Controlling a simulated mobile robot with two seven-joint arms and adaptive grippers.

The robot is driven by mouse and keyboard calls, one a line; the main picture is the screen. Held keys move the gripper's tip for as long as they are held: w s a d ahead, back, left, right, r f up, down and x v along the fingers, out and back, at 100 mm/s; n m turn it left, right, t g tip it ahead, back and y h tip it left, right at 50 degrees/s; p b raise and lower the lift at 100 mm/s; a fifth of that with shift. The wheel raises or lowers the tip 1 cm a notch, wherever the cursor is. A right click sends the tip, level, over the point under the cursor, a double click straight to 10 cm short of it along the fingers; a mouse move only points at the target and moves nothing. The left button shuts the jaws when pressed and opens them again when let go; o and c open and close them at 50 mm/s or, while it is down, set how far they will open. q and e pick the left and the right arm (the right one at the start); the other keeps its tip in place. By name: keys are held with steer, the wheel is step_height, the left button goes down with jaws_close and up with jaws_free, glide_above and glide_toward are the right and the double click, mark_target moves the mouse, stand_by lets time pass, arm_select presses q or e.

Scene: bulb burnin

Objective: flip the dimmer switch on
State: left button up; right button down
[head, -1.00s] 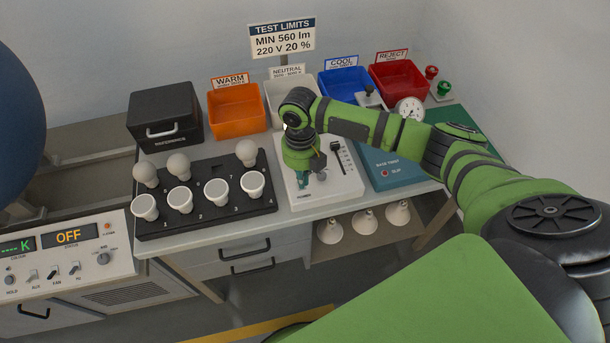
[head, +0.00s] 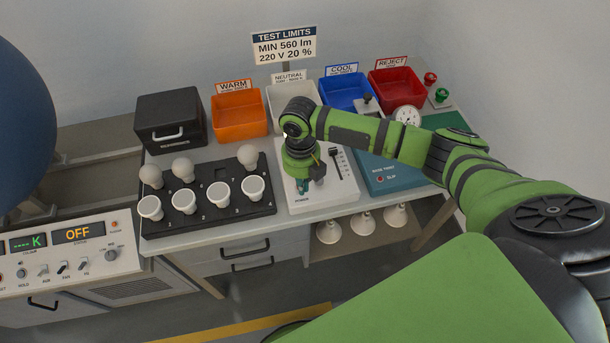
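The white dimmer panel (head: 347,189) lies on the bench, with a dark slider (head: 336,158) in a slot on its right part. The word POWER is printed near its front edge. My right gripper (head: 303,188) points down over the left front part of the panel, just behind that label. The switch there is hidden by the gripper, and I cannot tell whether they touch. The fingertips are small and close together, so their opening is unclear. My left gripper is out of view.
A black bulb tray (head: 208,222) with several bulbs is left of the panel. Orange (head: 240,128), white, blue (head: 343,92) and red (head: 398,88) bins stand behind. A teal base-twist block (head: 385,181) is to the right. A console (head: 62,260) reading OFF stands at left.

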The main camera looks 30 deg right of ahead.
steer(key=shift+s+r, duration=0.3)
steer(key=shift+r, duration=0.35)
arm_select(q)
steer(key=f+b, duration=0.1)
steer(key=b, duration=0.1)
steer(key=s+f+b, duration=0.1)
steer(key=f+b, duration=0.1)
steer(key=b, duration=0.1)
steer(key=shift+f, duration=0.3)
arm_select(e)
steer(key=w+d+r, duration=0.1)
steer(key=w+r, duration=0.5)
steer(key=shift+w+d, duration=0.35)
steer(key=shift+w, duration=0.05)
